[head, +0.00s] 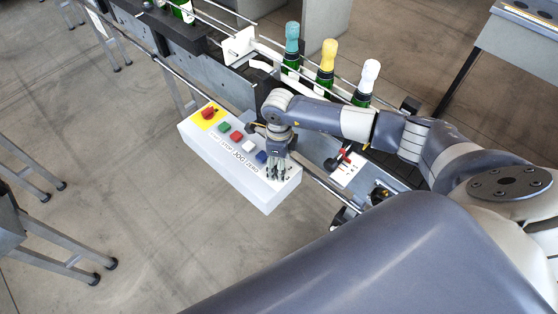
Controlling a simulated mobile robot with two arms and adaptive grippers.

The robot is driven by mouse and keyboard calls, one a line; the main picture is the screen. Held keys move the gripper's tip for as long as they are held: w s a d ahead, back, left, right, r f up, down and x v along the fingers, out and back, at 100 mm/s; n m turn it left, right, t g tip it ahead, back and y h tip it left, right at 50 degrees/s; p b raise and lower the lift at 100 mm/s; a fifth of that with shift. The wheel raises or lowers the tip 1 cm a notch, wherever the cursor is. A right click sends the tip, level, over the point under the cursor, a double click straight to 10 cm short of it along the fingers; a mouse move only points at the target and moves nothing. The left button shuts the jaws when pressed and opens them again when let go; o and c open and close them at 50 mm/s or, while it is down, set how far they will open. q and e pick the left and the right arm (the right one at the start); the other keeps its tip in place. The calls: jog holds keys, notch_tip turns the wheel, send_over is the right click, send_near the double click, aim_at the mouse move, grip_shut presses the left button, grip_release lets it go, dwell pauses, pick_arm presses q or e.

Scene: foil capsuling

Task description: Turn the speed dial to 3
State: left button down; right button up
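A white control box (233,172) hangs at the conveyor's front side. My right gripper (278,174) comes in from the right and points down over the box's right end, its fingertips at the panel face. The fingers cover that end, so I cannot make out the speed dial or its setting. I cannot tell whether the fingers are closed on anything. My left gripper is out of view.
The box carries a red emergency knob (208,113) and green, red, white and blue buttons (261,157). A red-handled lever (344,156) stands right of the gripper. Foil-topped bottles (327,62) stand on the conveyor behind my arm.

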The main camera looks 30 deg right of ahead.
jog(key=c, duration=1.1)
jog(key=shift+o, duration=0.2)
jog(key=shift+m, duration=0.3)
jog(key=m+b, duration=0.2)
jog(key=m, duration=0.1)
jog(key=shift+f+m, duration=0.1)
jog(key=shift+m, duration=0.2)
jog(key=m+b, duration=0.2)
jog(key=m, duration=0.4)
jog(key=m+b, duration=0.1)
jog(key=m, duration=0.2)
jog(key=shift+m, duration=0.4)
jog(key=m, duration=0.3)
jog(key=shift+s+m+b, duration=0.1)
jog(key=shift+m+b, duration=0.25)
jog(key=shift+m, duration=0.05)
jog(key=m, duration=0.5)
jog(key=shift+m, duration=0.7)
